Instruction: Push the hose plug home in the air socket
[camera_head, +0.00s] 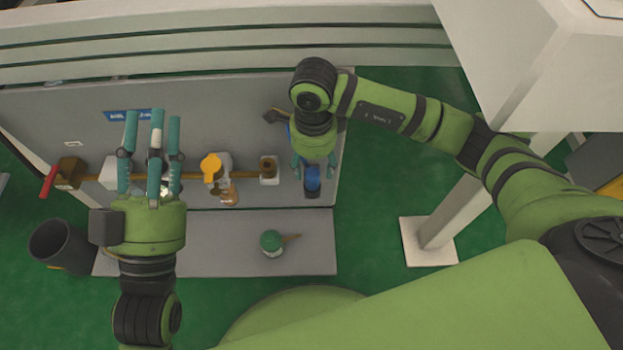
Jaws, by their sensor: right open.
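My right gripper (313,172) points down at the panel's right end, its teal fingers open on either side of a blue part (312,181). The blue part sits at a dark block; whether the fingers touch it is unclear. I cannot tell for sure which part is the hose plug or the air socket. A small pale block with a dark middle (269,168) is just left of this gripper.
A grey panel (230,112) carries a brown pipe with a red-handled fitting (50,181) and a yellow-topped fitting (211,168). A green-topped pot (271,242) stands on the grey ledge (200,258). A dark bin (60,245) is left; a white post (460,210) is right.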

